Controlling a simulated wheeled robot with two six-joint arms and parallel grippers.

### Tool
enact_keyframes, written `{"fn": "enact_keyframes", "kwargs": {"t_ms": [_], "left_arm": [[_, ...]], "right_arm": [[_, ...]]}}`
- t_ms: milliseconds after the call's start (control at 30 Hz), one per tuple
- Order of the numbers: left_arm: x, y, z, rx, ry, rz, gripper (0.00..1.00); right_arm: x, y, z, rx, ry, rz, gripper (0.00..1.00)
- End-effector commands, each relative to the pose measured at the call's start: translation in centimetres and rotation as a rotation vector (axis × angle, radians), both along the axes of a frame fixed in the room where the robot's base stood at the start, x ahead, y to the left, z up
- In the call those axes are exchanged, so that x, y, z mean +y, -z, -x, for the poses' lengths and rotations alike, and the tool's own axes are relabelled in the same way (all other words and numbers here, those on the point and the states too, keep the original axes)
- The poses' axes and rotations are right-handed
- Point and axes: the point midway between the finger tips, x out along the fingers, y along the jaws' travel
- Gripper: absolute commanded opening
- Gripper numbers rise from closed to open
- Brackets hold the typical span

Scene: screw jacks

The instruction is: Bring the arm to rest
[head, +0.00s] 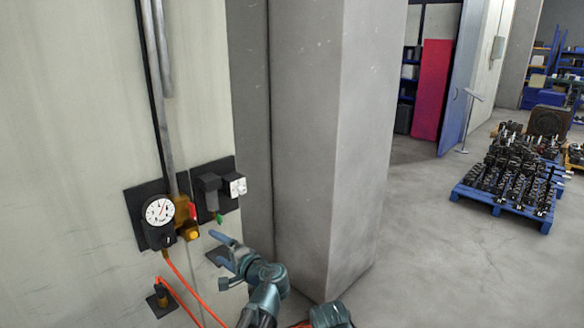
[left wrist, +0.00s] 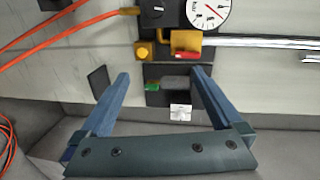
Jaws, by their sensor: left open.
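My left arm comes up from the bottom of the head view. Its gripper (head: 228,252) is in front of the wall, just below the wall fittings. In the left wrist view the two blue fingers of the gripper (left wrist: 160,90) stand wide apart, with nothing held between them. Beyond the fingers is a black plate with a dark block (left wrist: 175,82), a green tip (left wrist: 152,87) and a white box (left wrist: 180,112). Whether the fingers touch any fitting cannot be told. My right gripper is not in view.
A round gauge (head: 159,212) and a brass valve (head: 184,220) with a yellow knob sit on the wall, with orange hoses (head: 180,284) below. A concrete pillar (head: 345,150) stands right of the arm. Open floor (head: 430,250) lies beyond, with a blue pallet (head: 500,203) of dark metal parts.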

Motion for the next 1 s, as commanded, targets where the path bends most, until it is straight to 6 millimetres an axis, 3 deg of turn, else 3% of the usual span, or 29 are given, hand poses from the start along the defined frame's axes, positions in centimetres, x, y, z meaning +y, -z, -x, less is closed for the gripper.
{"fn": "enact_keyframes", "kwargs": {"t_ms": [33,100,300,400,500,700,1000], "left_arm": [[-0.4,3.3,1.4,0.021,-0.021,0.08,1.0],[-1.4,7.8,3.4,0.067,-0.062,0.223,1.0],[-6.8,19.5,10.3,0.268,-0.174,0.624,1.0],[-10.3,24.0,14.0,0.39,-0.216,0.795,1.0],[-13.7,27.0,17.4,0.509,-0.248,0.934,1.0],[-18.3,29.7,22.0,0.681,-0.278,1.103,1.0],[-19.5,29.9,23.1,0.729,-0.284,1.145,1.0]], "right_arm": [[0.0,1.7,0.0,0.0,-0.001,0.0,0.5],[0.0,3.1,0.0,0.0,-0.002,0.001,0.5],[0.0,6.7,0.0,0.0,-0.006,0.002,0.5],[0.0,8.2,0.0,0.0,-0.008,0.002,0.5],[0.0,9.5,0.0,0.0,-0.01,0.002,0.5],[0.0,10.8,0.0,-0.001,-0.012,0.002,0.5],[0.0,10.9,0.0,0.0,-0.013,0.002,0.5]]}}
